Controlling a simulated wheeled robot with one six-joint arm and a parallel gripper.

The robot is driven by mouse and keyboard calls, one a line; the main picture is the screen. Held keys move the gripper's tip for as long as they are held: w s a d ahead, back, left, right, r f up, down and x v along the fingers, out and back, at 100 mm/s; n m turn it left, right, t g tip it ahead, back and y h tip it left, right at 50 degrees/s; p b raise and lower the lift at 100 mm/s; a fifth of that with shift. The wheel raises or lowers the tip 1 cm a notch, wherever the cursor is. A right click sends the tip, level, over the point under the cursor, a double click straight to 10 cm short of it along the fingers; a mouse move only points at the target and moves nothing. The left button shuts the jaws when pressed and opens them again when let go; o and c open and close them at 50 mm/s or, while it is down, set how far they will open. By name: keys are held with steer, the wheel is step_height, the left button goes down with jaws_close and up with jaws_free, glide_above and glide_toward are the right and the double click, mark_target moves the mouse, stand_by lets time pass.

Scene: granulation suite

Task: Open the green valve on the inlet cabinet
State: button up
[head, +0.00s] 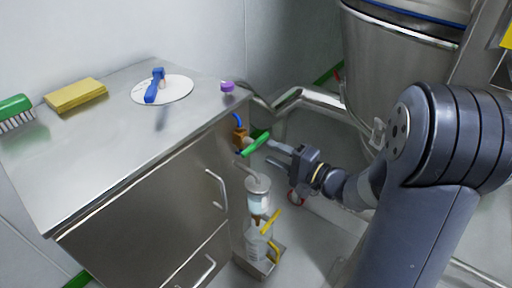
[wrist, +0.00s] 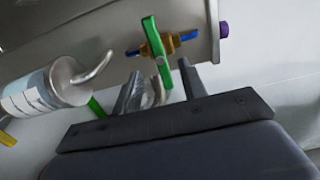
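The green valve handle (head: 257,143) sits on a brass body on the right side of the steel inlet cabinet (head: 140,215). In the wrist view the green handle (wrist: 152,38) stands nearly upright across the brass body (wrist: 174,41), which has blue tubing at both ends. My gripper (head: 277,152) is just right of the handle in the head view. In the wrist view my gripper (wrist: 158,70) has its fingers spread, with the handle's lower end at or just beyond the gap between the tips. I cannot tell whether they touch.
A purple cap (head: 227,86), blue-handled tool (head: 154,86), yellow sponge (head: 76,95) and green brush (head: 15,110) are on the cabinet top. A large steel vessel (head: 385,60) stands behind.

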mark_target(258, 146)
steer(key=b+x, duration=0.1)
steer(key=x, duration=0.5)
steer(key=shift+w+a+b, duration=0.15)
steer(key=shift+a+b, duration=0.05)
steer(key=shift+b, duration=0.2)
steer(key=shift+c, duration=0.3)
jaws_close()
